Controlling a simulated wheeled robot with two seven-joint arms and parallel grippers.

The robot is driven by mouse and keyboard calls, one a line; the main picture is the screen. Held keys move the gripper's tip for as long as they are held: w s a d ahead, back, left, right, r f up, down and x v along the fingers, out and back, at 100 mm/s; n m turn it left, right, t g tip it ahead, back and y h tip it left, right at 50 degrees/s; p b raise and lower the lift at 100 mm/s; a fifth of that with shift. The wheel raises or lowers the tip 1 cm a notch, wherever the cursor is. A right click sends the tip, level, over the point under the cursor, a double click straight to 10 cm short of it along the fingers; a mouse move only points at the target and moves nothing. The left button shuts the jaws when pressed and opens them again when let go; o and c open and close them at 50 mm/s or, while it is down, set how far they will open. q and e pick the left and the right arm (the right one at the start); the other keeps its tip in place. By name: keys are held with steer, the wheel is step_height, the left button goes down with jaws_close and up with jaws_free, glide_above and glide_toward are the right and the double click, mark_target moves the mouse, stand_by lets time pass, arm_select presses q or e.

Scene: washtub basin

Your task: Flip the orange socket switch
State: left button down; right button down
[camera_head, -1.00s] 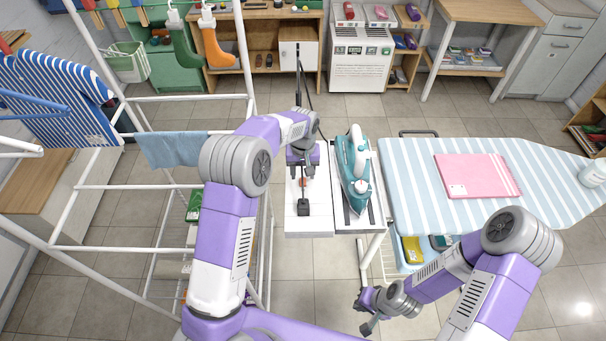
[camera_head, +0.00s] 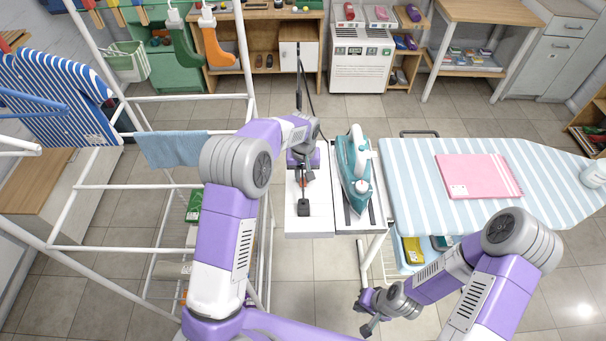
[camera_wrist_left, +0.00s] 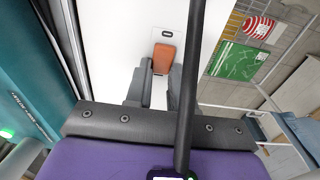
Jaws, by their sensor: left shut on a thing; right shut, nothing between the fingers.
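The orange socket switch (camera_wrist_left: 163,58) shows in the left wrist view, set in a white plate on a white panel. In the head view a small orange patch of it (camera_head: 303,182) shows beside my left gripper (camera_head: 304,172). In the left wrist view the left gripper's dark fingers (camera_wrist_left: 160,80) are at the switch's lower end, close together. They seem to touch it, and their tips partly hide that end. My right gripper (camera_head: 368,314) is shut and empty, low at the bottom centre right, away from the switch.
A black plug with its cord (camera_head: 303,208) sits in front of the switch. A teal iron (camera_head: 354,170) stands on its rest just to the right. The striped ironing board (camera_head: 420,205) holds a folded pink cloth (camera_head: 478,177). A white drying rack (camera_head: 160,98) stands left.

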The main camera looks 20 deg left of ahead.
arm_select(q)
steer(key=t+b, duration=0.1)
steer(key=b, duration=0.1)
steer(key=t+b, duration=0.1)
steer(key=b, duration=0.1)
steer(key=shift+s+d+f+y, duration=0.1)
steer(key=shift+s+d+y, duration=0.05)
steer(key=shift+s+y, duration=0.2)
steer(key=shift+s+t+b, duration=0.1)
steer(key=shift+t+b, duration=0.5)
steer(key=shift+b, duration=0.2)
steer(key=shift+r, duration=0.2)
steer(key=c, duration=1)
jaws_free()
steer(key=shift+o, duration=0.2)
steer(key=p+v, duration=0.1)
steer(key=v, duration=0.6)
steer(key=shift+r+p, duration=0.3)
steer(key=shift+p, duration=0.05)
steer(key=shift+r, duration=0.1)
